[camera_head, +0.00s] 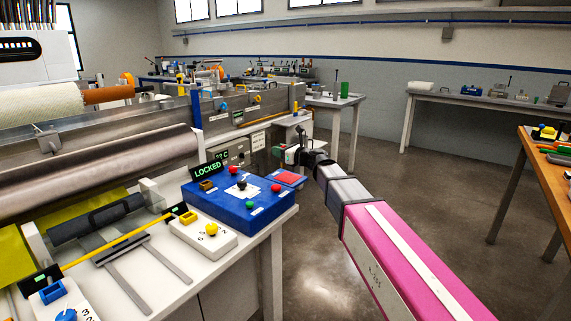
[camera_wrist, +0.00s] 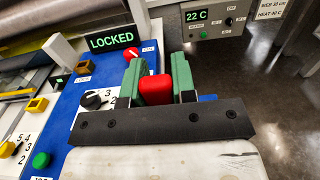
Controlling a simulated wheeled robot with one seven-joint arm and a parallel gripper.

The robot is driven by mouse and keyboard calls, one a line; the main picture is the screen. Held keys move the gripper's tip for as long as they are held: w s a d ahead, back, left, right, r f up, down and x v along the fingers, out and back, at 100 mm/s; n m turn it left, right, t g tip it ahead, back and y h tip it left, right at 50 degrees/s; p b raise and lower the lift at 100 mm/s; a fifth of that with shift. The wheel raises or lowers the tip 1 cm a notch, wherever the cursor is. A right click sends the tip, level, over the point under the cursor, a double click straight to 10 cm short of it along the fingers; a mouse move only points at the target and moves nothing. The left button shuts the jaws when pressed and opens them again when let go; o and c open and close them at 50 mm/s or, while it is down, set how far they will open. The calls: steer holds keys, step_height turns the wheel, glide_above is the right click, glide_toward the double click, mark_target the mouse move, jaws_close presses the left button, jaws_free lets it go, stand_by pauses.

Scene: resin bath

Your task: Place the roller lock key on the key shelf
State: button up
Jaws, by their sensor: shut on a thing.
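My gripper (camera_wrist: 158,85) has green fingers closed around a red block-like piece (camera_wrist: 156,90), which looks like the roller lock key. Its lower part is hidden by the dark gripper bar. In the head view my gripper (camera_head: 281,153) is above the far right edge of the blue control box (camera_head: 215,200). A small blue-edged plate with a red top (camera_head: 289,178), possibly the key shelf, juts from that box below my gripper. A bit of blue (camera_wrist: 208,98) shows right of the fingers in the wrist view. The lock display (camera_wrist: 112,41) reads LOCKED, beside a red knob (camera_wrist: 131,52).
A black dial (camera_wrist: 96,99) and other knobs stand on the blue box. The roller machine (camera_head: 110,165) fills the left. A 22 C panel (camera_wrist: 215,17) is beyond my gripper. A tool table (camera_head: 545,155) is at right. Open floor (camera_head: 420,180) lies between.

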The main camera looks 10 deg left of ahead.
steer(key=shift+w+d+f, duration=0.25)
steer(key=shift+w+f, duration=0.15)
steer(key=shift+f, duration=0.55)
steer(key=shift+w+d+f, duration=0.2)
steer(key=shift+w+f, duration=0.15)
steer(key=shift+f, duration=0.6)
steer(key=shift+w+d+f, duration=0.25)
steer(key=shift+w+f, duration=0.15)
steer(key=shift+f, duration=0.55)
steer(key=shift+f, duration=0.1)
steer(key=o, duration=0.9)
